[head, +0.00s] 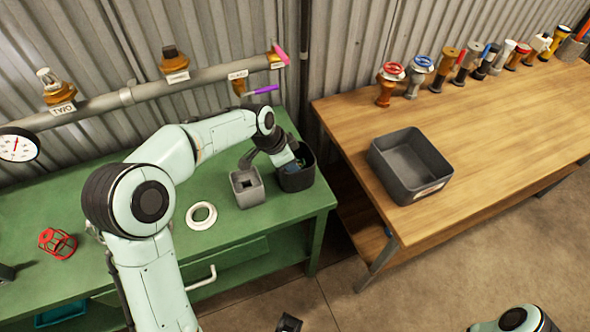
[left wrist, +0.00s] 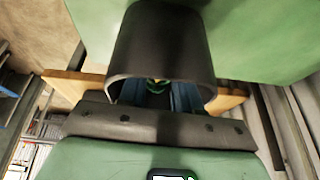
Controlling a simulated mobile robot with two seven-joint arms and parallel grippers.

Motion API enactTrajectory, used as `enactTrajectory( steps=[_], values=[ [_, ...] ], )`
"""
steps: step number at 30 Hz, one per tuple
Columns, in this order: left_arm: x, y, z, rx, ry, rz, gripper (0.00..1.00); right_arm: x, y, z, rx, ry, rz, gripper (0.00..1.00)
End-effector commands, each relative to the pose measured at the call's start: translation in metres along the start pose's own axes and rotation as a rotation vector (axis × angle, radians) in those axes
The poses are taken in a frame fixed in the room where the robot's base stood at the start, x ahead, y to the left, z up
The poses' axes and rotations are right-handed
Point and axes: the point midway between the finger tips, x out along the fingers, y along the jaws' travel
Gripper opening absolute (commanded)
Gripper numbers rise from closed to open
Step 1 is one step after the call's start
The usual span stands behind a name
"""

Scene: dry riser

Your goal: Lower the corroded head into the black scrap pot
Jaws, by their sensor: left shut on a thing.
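The black scrap pot (head: 297,181) stands at the right end of the green bench. My left gripper (head: 292,163) reaches down into its mouth from above, and the pot's walls hide most of the fingers. In the left wrist view the dark pot wall (left wrist: 160,45) arches around my bluish fingers. The corroded head (left wrist: 158,86) shows only as a small green and yellowish bit between them, inside the pot's rim. My left gripper is shut on it. Whether the head touches the pot's bottom is hidden.
A grey square pot (head: 247,187) stands close left of the black pot. A white ring (head: 202,216) and a red cage (head: 57,243) lie on the green bench (head: 140,225). Behind runs a pipe (head: 128,95) with valves. The wooden table (head: 480,130) holds a dark bin (head: 410,165) and several fittings.

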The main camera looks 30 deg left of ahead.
Motion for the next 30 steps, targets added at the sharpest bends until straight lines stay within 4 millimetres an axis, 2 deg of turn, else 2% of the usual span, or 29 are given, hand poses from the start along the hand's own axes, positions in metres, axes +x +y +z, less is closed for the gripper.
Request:
enactTrajectory(
  steps=[30],
  values=[
    [0.015, 0.001, 0.006, 0.000, 0.000, 0.000, 0.00, 0.011, 0.004, 0.000, 0.001, -0.003, 0.001, 0.27]
  ],
)
